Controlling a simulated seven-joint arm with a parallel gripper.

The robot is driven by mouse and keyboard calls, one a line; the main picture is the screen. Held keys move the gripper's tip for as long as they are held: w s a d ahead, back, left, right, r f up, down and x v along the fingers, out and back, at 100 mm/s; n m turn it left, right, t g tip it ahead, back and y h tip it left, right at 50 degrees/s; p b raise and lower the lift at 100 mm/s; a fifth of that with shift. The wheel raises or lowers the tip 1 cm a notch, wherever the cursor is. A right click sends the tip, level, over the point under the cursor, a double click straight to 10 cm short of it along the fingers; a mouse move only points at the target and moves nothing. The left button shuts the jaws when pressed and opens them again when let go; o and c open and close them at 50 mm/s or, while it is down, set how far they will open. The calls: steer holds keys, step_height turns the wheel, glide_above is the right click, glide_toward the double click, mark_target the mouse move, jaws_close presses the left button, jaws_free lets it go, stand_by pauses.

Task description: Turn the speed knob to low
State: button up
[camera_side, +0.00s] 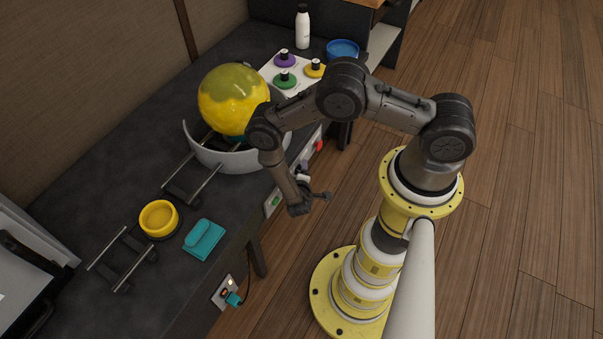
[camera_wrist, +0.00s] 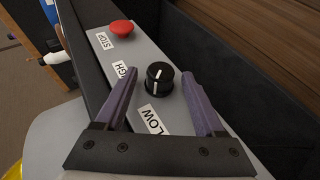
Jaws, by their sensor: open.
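The speed knob (camera_wrist: 158,80) is a black round knob with a white line on its top and side. It sits on a grey panel (camera_wrist: 150,45), and its line runs toward the lower left of the wrist view. The LOW label (camera_wrist: 153,121) is below it; the HIGH label (camera_wrist: 124,73) is to its left, partly hidden by a finger. My gripper (camera_wrist: 159,74) is open, with one purple finger on each side of the knob in the picture. Gaps show between fingers and knob; whether they are level with it I cannot tell. The knob is not clear in the side view.
A red STOP button (camera_wrist: 122,28) with a label is on the same panel. In the side view, a yellow ball (camera_side: 234,98) rests in a grey curved holder (camera_side: 235,157). Rails, a yellow cup (camera_side: 158,217) and a teal block (camera_side: 204,238) are on the dark bench (camera_side: 85,190).

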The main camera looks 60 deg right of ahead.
steer(key=v, duration=1.4)
steer(key=shift+w, duration=0.1)
